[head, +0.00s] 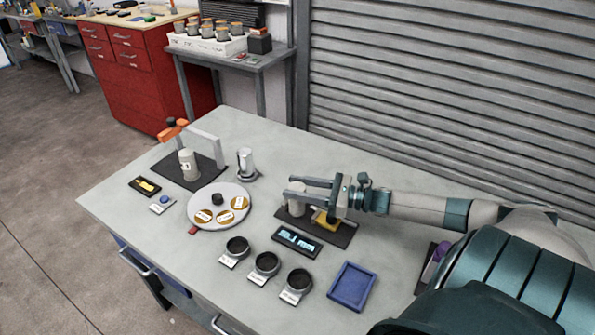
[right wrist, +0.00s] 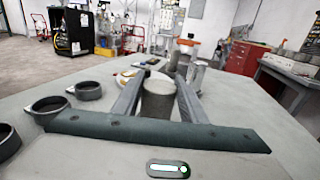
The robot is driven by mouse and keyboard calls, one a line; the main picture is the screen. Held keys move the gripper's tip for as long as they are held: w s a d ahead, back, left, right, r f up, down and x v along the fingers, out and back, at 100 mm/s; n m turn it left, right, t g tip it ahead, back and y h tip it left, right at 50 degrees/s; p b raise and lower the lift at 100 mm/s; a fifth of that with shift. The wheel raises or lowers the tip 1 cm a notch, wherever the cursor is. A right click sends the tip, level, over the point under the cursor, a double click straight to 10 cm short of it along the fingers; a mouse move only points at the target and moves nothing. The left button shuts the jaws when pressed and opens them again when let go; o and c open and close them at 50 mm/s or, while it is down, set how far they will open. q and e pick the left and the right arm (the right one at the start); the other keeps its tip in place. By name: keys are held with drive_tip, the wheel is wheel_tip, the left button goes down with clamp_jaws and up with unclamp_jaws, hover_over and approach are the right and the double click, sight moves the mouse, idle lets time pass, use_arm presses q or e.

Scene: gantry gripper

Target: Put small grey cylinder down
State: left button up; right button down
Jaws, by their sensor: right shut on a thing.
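My right gripper (head: 290,188) reaches in from the right over the table. Its two fingers are shut on a small grey cylinder (head: 297,204), which stands upright between them. The right wrist view also shows the cylinder (right wrist: 158,98) between the two fingers. The cylinder is over the left end of a dark plate (head: 340,236) that has a yellow part (head: 325,222) on it. I cannot tell whether its base touches the plate. My left gripper is not in view.
A round disc (head: 230,190) with gold inserts lies left of the gripper. A silver cylinder (head: 246,164) stands behind it. A display (head: 296,242), several black cups (head: 265,263) and a blue tray (head: 351,287) lie in front. An orange-armed stand (head: 205,146) is at the back left.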

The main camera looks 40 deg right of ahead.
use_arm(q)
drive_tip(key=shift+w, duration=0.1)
use_arm(e)
drive_tip(key=c, duration=1.1)
unclamp_jaws()
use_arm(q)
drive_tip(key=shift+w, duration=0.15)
use_arm(e)
drive_tip(key=shift+s+d, duration=0.1)
drive_tip(key=shift+s, duration=0.05)
drive_tip(key=shift+s+d, duration=0.25)
drive_tip(key=shift+s, duration=0.25)
drive_tip(key=b+v, duration=0.1)
drive_tip(key=v, duration=0.3)
drive_tip(key=shift+s+d, duration=0.1)
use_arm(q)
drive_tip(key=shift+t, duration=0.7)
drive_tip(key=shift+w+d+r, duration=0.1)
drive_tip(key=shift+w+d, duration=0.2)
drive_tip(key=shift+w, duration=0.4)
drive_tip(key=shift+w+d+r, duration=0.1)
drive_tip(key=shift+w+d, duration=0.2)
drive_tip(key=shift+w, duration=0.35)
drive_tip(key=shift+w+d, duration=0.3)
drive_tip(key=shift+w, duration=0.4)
use_arm(e)
drive_tip(key=shift+v, duration=0.9)
